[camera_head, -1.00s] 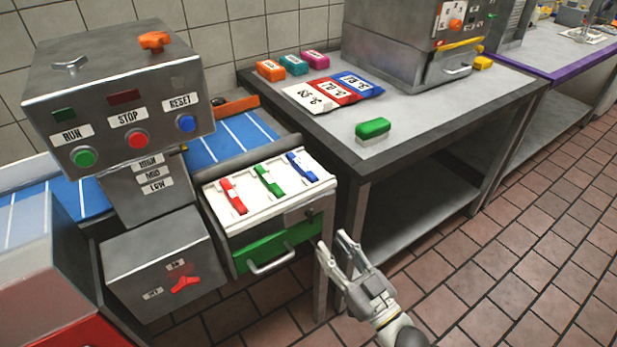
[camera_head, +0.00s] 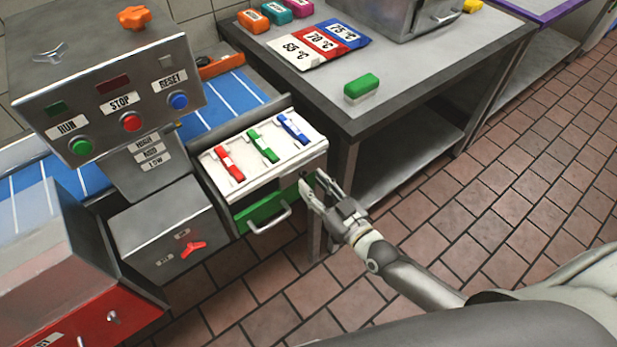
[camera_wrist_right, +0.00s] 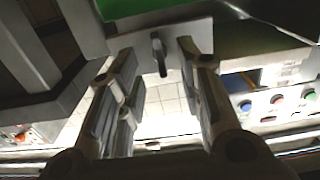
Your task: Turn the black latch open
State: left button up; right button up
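The black latch (camera_wrist_right: 159,56) shows in the right wrist view as a short dark lever on a pale metal plate. My right gripper (camera_wrist_right: 157,60) is open there, with one finger on each side of the latch, and I see no clear contact. In the head view, my right gripper (camera_head: 313,183) is at the right front end of the white-topped unit (camera_head: 311,150), and its fingers largely hide the latch. My left gripper is not in view.
A green drawer (camera_head: 252,214) with a metal handle (camera_head: 272,221) is just left of my right gripper. A metal table (camera_head: 420,62) stands to the right, with a green block (camera_head: 362,86) on it. A control box with buttons (camera_head: 110,95) stands left. Tiled floor (camera_head: 480,220) is open at right.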

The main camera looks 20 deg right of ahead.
aim_at(304, 176)
jog(key=shift+x, duration=1.35)
jog(key=shift+c, duration=0.3)
grip_shut()
